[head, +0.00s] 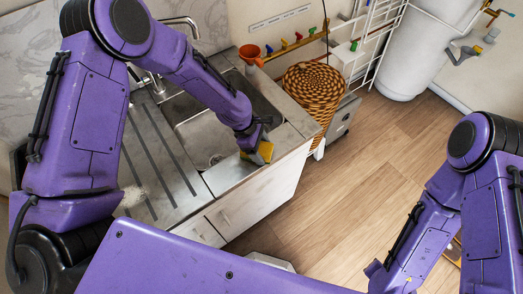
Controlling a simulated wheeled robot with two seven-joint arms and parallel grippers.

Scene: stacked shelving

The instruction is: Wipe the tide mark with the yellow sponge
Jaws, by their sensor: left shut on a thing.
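My left gripper (256,143) is shut on the yellow sponge (264,153) at the right front part of the metal sink counter. The sponge is tilted and has a darker side; I cannot tell whether it touches the counter. A pale, speckled mark (134,196) shows on the drainboard's left front part, well left of the sponge and partly beside my left arm. I cannot tell for sure that it is the tide mark. My right arm comes in at the right, over the floor; its gripper does not show clearly.
The sink basin (196,132) lies behind the left gripper, with a faucet (180,22) at the back. An orange funnel (250,52) stands at the back right corner. A wicker basket (312,92) stands right of the counter. The wooden floor (345,170) is clear.

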